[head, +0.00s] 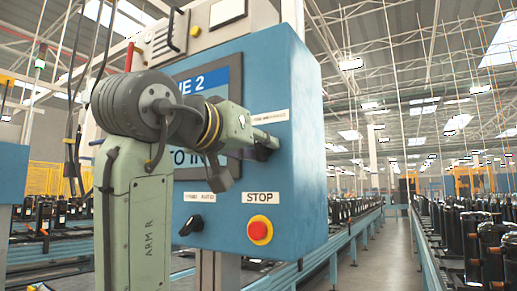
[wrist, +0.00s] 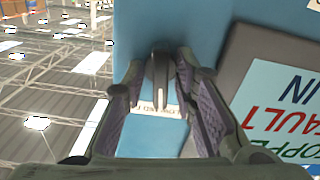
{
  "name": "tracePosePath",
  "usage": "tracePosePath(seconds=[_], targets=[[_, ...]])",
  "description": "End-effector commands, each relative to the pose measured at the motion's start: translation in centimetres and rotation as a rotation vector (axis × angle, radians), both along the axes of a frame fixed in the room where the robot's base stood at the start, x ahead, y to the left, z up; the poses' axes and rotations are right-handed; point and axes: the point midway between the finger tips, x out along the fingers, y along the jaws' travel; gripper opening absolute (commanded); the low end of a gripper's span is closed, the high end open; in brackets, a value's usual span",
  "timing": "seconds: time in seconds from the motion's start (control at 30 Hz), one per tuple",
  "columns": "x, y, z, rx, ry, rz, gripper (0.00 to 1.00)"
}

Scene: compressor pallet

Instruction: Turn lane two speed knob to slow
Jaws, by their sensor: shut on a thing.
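The blue control panel (head: 295,90) carries a screen marked with a 2 (head: 205,78) and, right of it, a small speed knob under a white label (head: 270,117). In the head view my gripper (head: 266,144) reaches the panel just below that label and largely hides the knob. In the wrist view the grey knob (wrist: 160,82) stands between the two fingertips of my gripper (wrist: 161,90), which is shut on it. The white label also shows in the wrist view (wrist: 155,110), partly covered; its text and the knob's setting are not readable.
A black selector switch (head: 191,225) and a red STOP button (head: 260,230) on a yellow base sit lower on the panel. Conveyor lanes with black compressors (head: 490,240) run along the right, with an open aisle (head: 395,255) between them.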

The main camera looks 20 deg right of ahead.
Motion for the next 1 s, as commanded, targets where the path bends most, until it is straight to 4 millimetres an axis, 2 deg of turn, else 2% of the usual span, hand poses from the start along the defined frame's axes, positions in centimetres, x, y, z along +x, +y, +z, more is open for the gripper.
tracePosePath(seconds=[0.6,1.0], targets=[[0.06,0.10,-0.14,-0.355,0.454,-0.001,0.00],[0.10,0.12,-0.14,-0.510,0.653,0.000,0.00]])
